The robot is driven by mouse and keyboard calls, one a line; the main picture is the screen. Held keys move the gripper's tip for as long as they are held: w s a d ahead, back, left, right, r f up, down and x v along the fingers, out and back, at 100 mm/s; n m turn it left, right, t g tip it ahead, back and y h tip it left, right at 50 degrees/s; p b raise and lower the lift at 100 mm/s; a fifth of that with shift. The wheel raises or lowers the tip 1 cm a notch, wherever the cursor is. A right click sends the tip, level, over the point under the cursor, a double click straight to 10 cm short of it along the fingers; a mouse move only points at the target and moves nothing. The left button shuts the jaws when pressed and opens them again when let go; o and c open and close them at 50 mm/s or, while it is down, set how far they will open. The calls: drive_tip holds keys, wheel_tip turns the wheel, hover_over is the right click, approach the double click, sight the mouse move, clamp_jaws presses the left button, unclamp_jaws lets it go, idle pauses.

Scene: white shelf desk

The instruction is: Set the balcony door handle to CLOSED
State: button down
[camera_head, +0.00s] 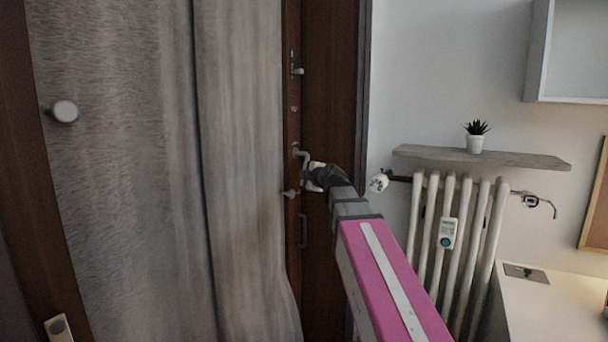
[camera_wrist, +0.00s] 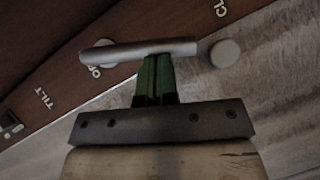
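The balcony door handle is a grey metal lever (camera_wrist: 150,49) in the wrist view. In the head view the handle (camera_head: 301,154) shows small on the brown door frame. My gripper (camera_wrist: 155,60) has its two green fingers side by side, nearly touching, with their tips at the middle of the lever. I cannot tell whether they touch it. In the head view my gripper (camera_head: 311,177) is just below the handle, partly hidden by my arm.
The lettering "TILT" (camera_wrist: 43,99) is at the left and "CL" (camera_wrist: 220,8) at the top right, cut off. A grey curtain (camera_head: 240,150) hangs left of the handle. A radiator (camera_head: 455,225) and a shelf (camera_head: 520,158) with a potted plant (camera_head: 475,138) are right.

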drive_tip(key=shift+w+d+f+n+t, duration=0.25)
drive_tip(key=shift+w+d+f, duration=0.15)
drive_tip(key=shift+w, duration=0.2)
drive_tip(key=shift+w+d+f+n+t, duration=0.15)
drive_tip(key=shift+w+d+f+n, duration=0.1)
drive_tip(key=shift+w+d+f, duration=0.25)
drive_tip(key=shift+w+a, duration=0.1)
drive_tip(key=shift+w, duration=0.05)
drive_tip(key=v, duration=1)
drive_tip(key=s+f+m+g+h, duration=0.15)
drive_tip(key=f+m+g, duration=0.3)
drive_tip(key=f, duration=0.95)
drive_tip(key=s+f+m+g+h, duration=0.1)
drive_tip(key=s+f+m+g, duration=0.3)
drive_tip(key=f, duration=0.9)
drive_tip(key=s+d+f+m+g+h, duration=0.2)
drive_tip(key=s+f+m, duration=0.4)
drive_tip(key=f, duration=0.4)
drive_tip(key=s+d+f+m+g+h, duration=0.2)
drive_tip(key=s+f+m+g, duration=0.2)
drive_tip(key=f, duration=0.6)
drive_tip(key=s+m, duration=0.2)
drive_tip(key=shift+s+d+f+g, duration=0.2)
drive_tip(key=shift+s+d+g, duration=0.15)
drive_tip(key=shift+s+d, duration=0.05)
